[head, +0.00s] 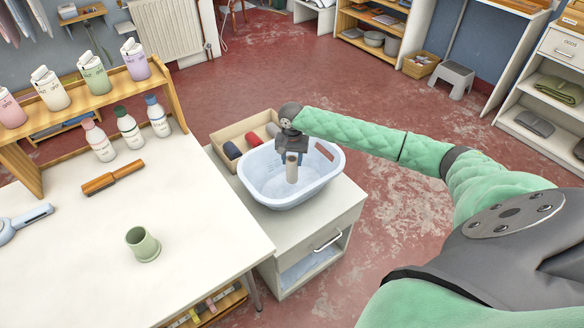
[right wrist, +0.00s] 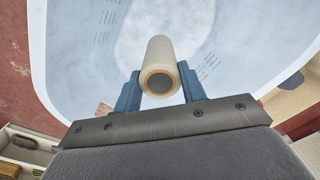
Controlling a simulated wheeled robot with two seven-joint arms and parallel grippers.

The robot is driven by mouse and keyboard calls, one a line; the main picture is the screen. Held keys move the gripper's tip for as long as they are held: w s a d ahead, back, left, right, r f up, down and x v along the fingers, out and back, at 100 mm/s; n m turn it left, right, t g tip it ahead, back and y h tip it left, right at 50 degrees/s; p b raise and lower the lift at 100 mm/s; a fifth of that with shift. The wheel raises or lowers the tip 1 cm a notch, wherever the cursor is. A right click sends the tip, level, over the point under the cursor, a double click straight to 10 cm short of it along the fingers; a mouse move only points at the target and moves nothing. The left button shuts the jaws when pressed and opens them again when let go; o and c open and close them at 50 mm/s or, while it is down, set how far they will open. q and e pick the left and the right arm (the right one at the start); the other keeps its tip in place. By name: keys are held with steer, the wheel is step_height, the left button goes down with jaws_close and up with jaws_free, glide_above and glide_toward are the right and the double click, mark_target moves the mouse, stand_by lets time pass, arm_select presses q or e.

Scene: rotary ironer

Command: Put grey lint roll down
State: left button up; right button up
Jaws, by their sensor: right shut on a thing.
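My right gripper (head: 291,150) is shut on a cream roll with a grey end, the grey lint roll (head: 292,170). The right wrist view shows the roll (right wrist: 160,62) between the two blue fingers (right wrist: 160,92), its grey end towards the camera. The roll hangs upright over the light blue basin (head: 328,180); I cannot tell whether its lower end touches the bottom. The basin also shows behind the roll in the right wrist view (right wrist: 75,60). My left gripper is not in view.
The basin stands on a white cabinet (head: 325,228). Behind it is a wooden box (head: 228,134) with several rolls, red and dark blue among them. At left, a white table (head: 190,235) holds a green cup (head: 142,244), a wooden-handled tool (head: 113,177) and several bottles.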

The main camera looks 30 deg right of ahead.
steer(key=shift+f+p, duration=0.35)
steer(key=shift+f, duration=1.7)
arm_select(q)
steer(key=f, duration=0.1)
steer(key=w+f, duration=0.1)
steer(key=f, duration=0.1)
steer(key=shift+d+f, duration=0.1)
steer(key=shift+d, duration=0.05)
arm_select(e)
steer(key=shift+f, duration=0.1)
steer(key=o, duration=1.2)
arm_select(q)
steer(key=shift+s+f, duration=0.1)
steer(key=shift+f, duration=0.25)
